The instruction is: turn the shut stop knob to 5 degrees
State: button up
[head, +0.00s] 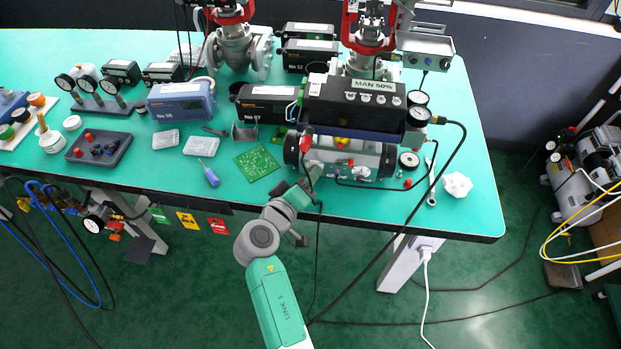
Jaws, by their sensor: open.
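The valve positioner (365,104) is a dark box labelled "MAN 50%" at the right end of the green bench. Below its front lies a grey cylindrical actuator (368,158) with dark end caps. Small red parts show around it: one at its left end (305,143), and red and yellow ones at its top middle (342,141). I cannot tell which of these, if any, is the shut stop knob, and no degree scale is readable. My gripper (313,172) is open, close in front of the actuator's left part. Its fingertips are small and I cannot tell if they touch anything.
A round gauge (418,116), a black cable and a wrench (432,186) are right of the actuator. A green circuit board (257,162) and a blue-handled screwdriver (210,176) lie left. Valves stand behind. The bench's front edge runs below my gripper.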

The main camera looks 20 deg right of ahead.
jog(key=shift+x, duration=0.8)
jog(key=shift+c, duration=0.2)
grip_shut()
